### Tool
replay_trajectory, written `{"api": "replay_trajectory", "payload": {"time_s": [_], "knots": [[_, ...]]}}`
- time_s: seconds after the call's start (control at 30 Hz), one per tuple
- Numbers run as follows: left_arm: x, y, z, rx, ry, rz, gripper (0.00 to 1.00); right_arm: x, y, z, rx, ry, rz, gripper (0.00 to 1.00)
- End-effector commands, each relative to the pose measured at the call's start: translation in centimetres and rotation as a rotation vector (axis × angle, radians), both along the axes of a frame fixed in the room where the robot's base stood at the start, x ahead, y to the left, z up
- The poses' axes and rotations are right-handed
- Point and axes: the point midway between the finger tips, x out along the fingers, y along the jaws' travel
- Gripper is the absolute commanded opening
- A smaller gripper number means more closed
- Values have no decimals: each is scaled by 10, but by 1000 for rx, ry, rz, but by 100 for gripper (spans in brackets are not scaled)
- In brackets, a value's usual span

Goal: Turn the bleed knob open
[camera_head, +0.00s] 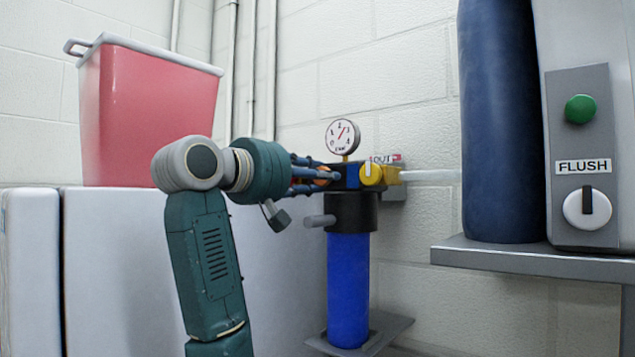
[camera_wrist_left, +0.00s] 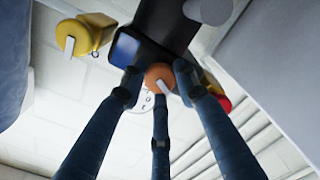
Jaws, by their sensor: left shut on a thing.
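A small round orange knob (camera_head: 322,177) sits on the left part of the black filter head (camera_head: 347,178). My left gripper (camera_head: 326,175) comes from the left with its dark blue fingers shut around this knob. In the left wrist view the orange knob (camera_wrist_left: 158,76) shows between the fingertips of the left gripper (camera_wrist_left: 158,86), with a pale pointer strip on it. No label for the orange knob is readable. My right gripper is out of view.
A pressure gauge (camera_head: 342,136) stands above the head, and a blue filter bowl (camera_head: 348,290) hangs below it. A grey stub (camera_head: 319,221) sticks out left. To the right are a dark blue cylinder (camera_head: 502,130) and a FLUSH panel (camera_head: 584,150). A red bin (camera_head: 147,115) stands behind my arm.

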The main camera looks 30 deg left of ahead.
Motion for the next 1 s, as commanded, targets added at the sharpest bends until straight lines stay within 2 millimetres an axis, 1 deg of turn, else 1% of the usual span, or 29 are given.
{"api": "replay_trajectory", "payload": {"time_s": [0.03, 0.2, 0.5, 0.73, 1.0], "knots": [[1, -1, -4, -44, 9, -4, 4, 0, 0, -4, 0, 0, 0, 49], [1, -2, -4, -197, 22, -3, 4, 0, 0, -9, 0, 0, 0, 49], [1, -1, -3, -409, 40, -3, 4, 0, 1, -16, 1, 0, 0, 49], [1, -1, -3, -502, 47, -2, 4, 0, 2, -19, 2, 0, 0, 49], [1, 0, -3, -540, 51, 0, 4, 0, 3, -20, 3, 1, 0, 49]]}}
